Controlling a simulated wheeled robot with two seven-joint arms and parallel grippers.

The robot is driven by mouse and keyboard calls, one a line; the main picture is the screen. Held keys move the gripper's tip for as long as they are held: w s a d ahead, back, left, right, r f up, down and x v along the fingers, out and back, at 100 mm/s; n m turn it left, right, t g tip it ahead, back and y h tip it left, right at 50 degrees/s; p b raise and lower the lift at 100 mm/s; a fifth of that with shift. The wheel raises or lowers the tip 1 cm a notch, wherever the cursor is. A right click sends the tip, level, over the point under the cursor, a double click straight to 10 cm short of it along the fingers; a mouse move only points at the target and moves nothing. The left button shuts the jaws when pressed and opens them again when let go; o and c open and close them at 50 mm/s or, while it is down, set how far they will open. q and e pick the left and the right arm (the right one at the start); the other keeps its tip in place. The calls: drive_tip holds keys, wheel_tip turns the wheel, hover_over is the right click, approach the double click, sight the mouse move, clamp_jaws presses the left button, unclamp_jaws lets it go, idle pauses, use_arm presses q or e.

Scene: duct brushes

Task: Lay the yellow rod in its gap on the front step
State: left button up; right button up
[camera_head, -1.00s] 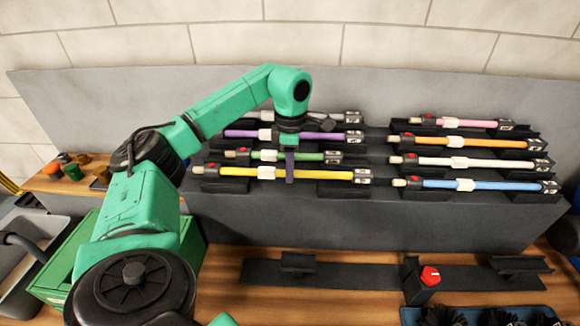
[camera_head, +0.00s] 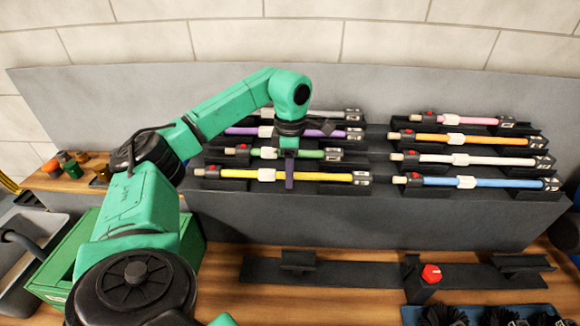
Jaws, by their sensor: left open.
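The yellow rod (camera_head: 240,174) lies on the front step at the left, across two black cradles, with a white collar near its middle and a printed grey cap at its right end. My left gripper (camera_head: 289,172) is open and points down at the rod, just right of the white collar. Its near finger crosses in front of the rod; the far finger is hidden. I cannot tell whether it touches the rod. My right gripper is not in view.
Green (camera_head: 300,153), purple (camera_head: 240,131) and grey rods lie on the steps behind. The blue rod (camera_head: 500,183) and several others lie on the right. A low black holder (camera_head: 370,276) with a red knob (camera_head: 431,273) stands in front. A green crate (camera_head: 60,260) is at the left.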

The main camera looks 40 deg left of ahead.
use_arm(q)
drive_tip(key=shift+a+r, duration=0.1)
drive_tip(key=shift+w+r, duration=0.15)
drive_tip(key=shift+r, duration=0.4)
wheel_tip(320, 180, up, 6)
drive_tip(key=shift+f, duration=0.15)
wheel_tip(320, 180, up, 8)
drive_tip(key=p, duration=0.6)
drive_tip(key=shift+f, duration=0.15)
drive_tip(key=shift+f, duration=0.1)
drive_tip(key=shift+f, duration=0.1)
